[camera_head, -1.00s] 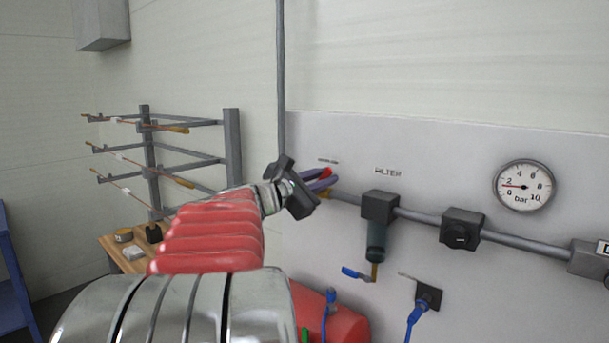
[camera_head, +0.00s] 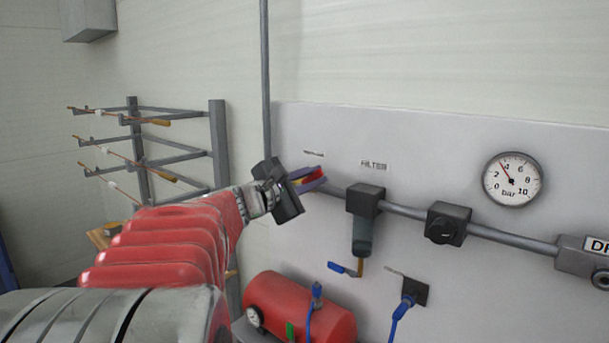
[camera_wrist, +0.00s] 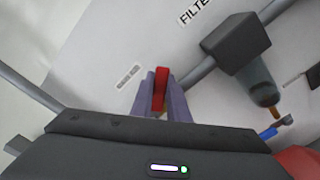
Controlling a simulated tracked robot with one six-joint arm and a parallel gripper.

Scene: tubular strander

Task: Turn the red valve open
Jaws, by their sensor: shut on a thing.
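The red valve handle (camera_wrist: 161,90) sits between the two purple fingers of my gripper (camera_wrist: 161,98) in the wrist view. In the head view my gripper (camera_head: 308,180) is at the left end of the grey pipe, with part of the red handle (camera_head: 316,173) showing between its fingers. My gripper is shut on the handle. A bit of brass shows beside the handle at the fingers. The rest of the valve body is hidden by the fingers.
A filter (camera_head: 363,215) hangs from the pipe just right of my gripper, with a blue lever (camera_head: 341,268) below. A pressure gauge (camera_head: 513,179) reads about 4 bar. A red tank (camera_head: 300,305) stands below. A rack (camera_head: 215,150) is at the left.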

